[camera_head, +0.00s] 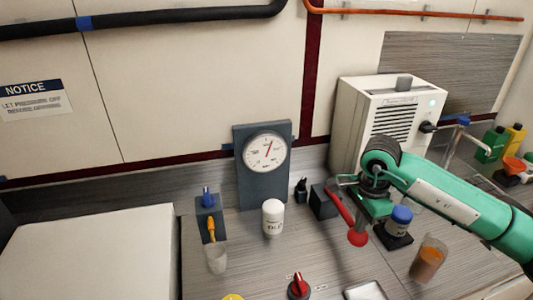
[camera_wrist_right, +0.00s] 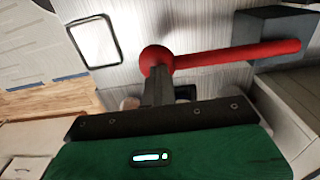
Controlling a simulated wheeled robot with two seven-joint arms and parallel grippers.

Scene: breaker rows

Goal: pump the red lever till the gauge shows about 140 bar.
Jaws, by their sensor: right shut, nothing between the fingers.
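The red lever (camera_head: 341,208) slopes down from a dark block (camera_head: 322,202) to a round red knob at its lower end. The right wrist view shows the lever (camera_wrist_right: 235,56) lying across the picture, with its knob at the left. My right gripper (camera_wrist_right: 156,72) is shut with nothing between its fingers; the fingertips are right at the knob, and I cannot tell whether they touch it. In the head view my right gripper (camera_head: 362,222) is beside the lever's knob end. The round gauge (camera_head: 265,152) has a red needle pointing up and slightly right; its numbers are too small to read. My left gripper is out of view.
A white bottle (camera_head: 273,218) and a clear cup (camera_head: 216,259) stand left of the lever. A blue-capped jar (camera_head: 399,221) and an orange-filled glass (camera_head: 428,260) stand close on the right. A red knob switch (camera_head: 299,287) is in front. A white machine (camera_head: 385,110) stands behind.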

